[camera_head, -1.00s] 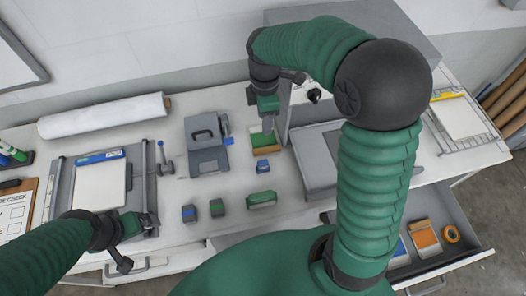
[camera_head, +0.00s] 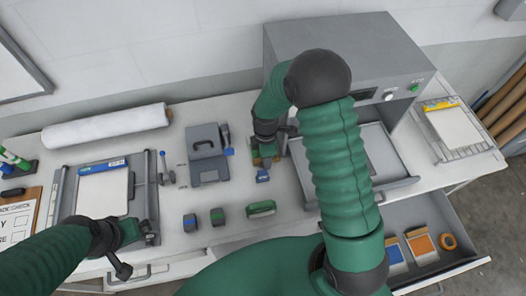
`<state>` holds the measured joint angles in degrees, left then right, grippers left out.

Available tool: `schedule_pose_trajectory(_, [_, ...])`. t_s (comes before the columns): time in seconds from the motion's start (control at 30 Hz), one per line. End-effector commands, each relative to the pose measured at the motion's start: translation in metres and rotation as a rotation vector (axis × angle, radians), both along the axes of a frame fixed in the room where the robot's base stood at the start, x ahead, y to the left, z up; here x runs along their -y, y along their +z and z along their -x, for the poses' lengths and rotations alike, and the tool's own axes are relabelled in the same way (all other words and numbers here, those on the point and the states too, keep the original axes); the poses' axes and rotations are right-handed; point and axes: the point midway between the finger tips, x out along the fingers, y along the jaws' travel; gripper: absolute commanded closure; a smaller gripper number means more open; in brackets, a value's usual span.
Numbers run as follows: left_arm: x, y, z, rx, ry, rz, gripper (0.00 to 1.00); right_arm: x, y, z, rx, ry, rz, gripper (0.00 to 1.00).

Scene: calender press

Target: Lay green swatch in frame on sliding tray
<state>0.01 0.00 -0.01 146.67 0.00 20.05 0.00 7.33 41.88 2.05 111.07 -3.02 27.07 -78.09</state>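My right gripper (camera_head: 265,152) points down over a small tan-edged holder (camera_head: 277,159), left of the press. It hides most of the holder, and I cannot make out the green swatch or whether the fingers are shut on it. The grey sliding tray (camera_head: 402,183) is in front of the press (camera_head: 345,50), with a darker grey inset area; my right arm covers part of it. My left gripper (camera_head: 148,238) is low at the left, by the lower right corner of a grey cutting board (camera_head: 66,205); its fingers are too small to read.
A blue block (camera_head: 262,176) stands just below the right gripper. Blue (camera_head: 190,222), green (camera_head: 217,216) and larger green (camera_head: 261,208) blocks stand nearer. A grey case (camera_head: 206,153) is left of the holder.

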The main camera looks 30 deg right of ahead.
Motion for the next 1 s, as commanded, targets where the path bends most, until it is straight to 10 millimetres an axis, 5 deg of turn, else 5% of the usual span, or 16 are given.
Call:
schedule_pose_trajectory(0.17, [0.0001,-0.0006,0.0001,0.0,0.0,0.0,0.0,0.0004,-0.0005,0.0003,0.001,-0.001,0.0,0.57])
schedule_pose_trajectory(0.5, [0.0001,-0.0007,0.0,0.0,0.0,0.0,0.0,0.0002,-0.0005,0.0,-0.001,-0.001,0.0,1.0])
schedule_pose_trajectory(1.0, [0.0001,-0.0024,0.0001,0.0,0.0,0.0,0.0,0.0001,0.0064,-0.0007,0.001,0.0,0.0,1.0])
